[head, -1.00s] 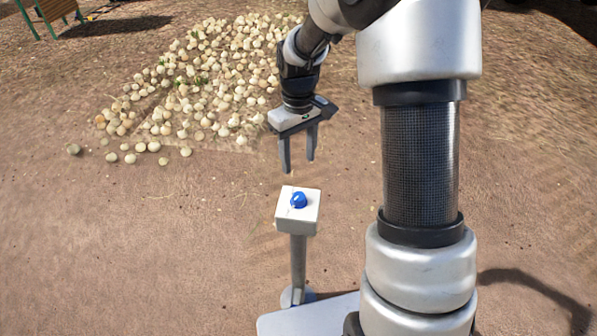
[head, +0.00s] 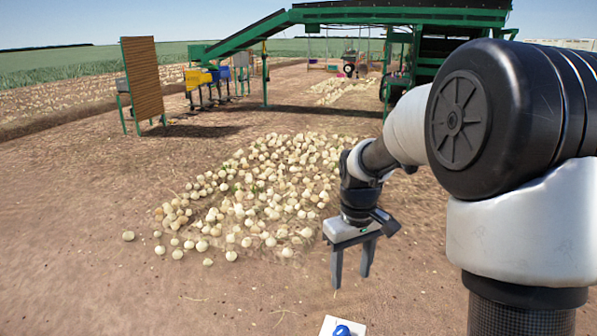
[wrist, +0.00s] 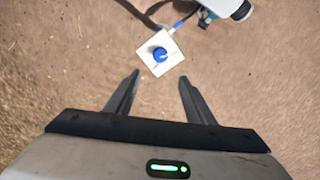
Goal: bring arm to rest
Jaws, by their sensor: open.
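My gripper (head: 351,266) hangs from my bent arm, its two dark fingers pointing down. The fingers are apart with nothing between them. It is above a white box with a blue knob (head: 342,330) at the bottom edge of the head view, partly cut off there. In the wrist view the open fingers (wrist: 156,88) point towards the white box (wrist: 146,60), whose blue knob (wrist: 160,54) lies just beyond the fingertips. The fingers look clear of the box.
A heap of pale onions (head: 265,195) lies on the dirt beyond my gripper. A green elevator machine (head: 400,15) stands behind it, with a brown slatted panel (head: 142,78) and yellow and blue bins (head: 197,80). The ground at left is bare.

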